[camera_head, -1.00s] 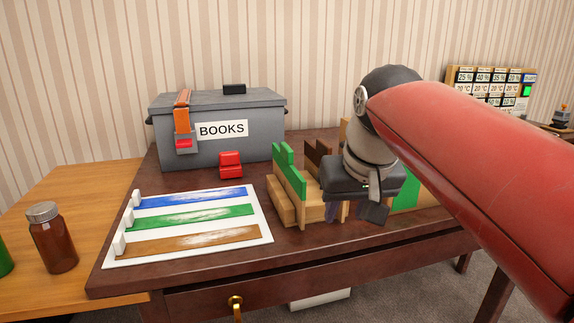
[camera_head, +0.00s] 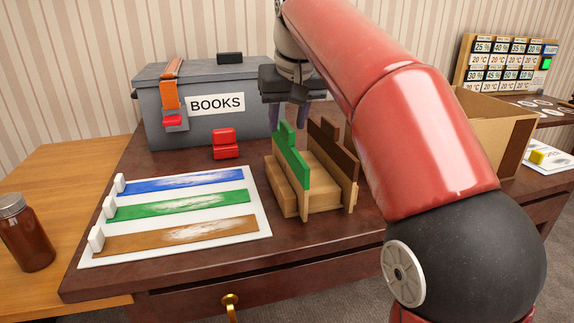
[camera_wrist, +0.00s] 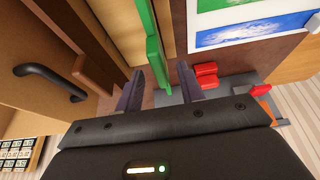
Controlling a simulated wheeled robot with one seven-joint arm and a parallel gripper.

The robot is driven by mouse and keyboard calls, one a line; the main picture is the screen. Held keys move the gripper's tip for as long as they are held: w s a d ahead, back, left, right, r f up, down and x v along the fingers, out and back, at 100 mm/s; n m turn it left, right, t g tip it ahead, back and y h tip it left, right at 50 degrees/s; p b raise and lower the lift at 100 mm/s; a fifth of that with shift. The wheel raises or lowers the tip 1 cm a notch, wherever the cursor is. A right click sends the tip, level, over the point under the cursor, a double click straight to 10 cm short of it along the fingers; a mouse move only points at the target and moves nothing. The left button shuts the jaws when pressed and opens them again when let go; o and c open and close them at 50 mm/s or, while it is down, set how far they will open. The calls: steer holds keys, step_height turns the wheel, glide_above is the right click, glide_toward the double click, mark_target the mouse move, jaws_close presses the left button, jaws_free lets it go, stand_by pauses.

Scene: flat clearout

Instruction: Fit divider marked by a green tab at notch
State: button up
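A green divider (camera_head: 292,162) with a raised tab at its far end stands upright in a small wooden rack (camera_head: 283,200) on the dark table. It also shows in the wrist view (camera_wrist: 152,42). A brown divider (camera_head: 329,145) stands to its right at the rack's other side. My gripper (camera_head: 289,122) hangs fingers-down above the rack's far end, near the green tab. In the wrist view its fingers (camera_wrist: 159,80) are apart, with the green divider's end near the gap between them; I cannot tell whether they touch it. I cannot make out the notch.
A white board (camera_head: 261,215) with blue, green and brown strips lies left of the rack. A grey BOOKS box (camera_head: 190,125) and a red object (camera_head: 226,146) stand behind it. An open tan box (camera_head: 485,130) is at right. A brown jar (camera_head: 27,232) stands at left.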

steer(key=shift+x, duration=1.2)
jaws_close()
steer(key=shift+r, duration=0.2)
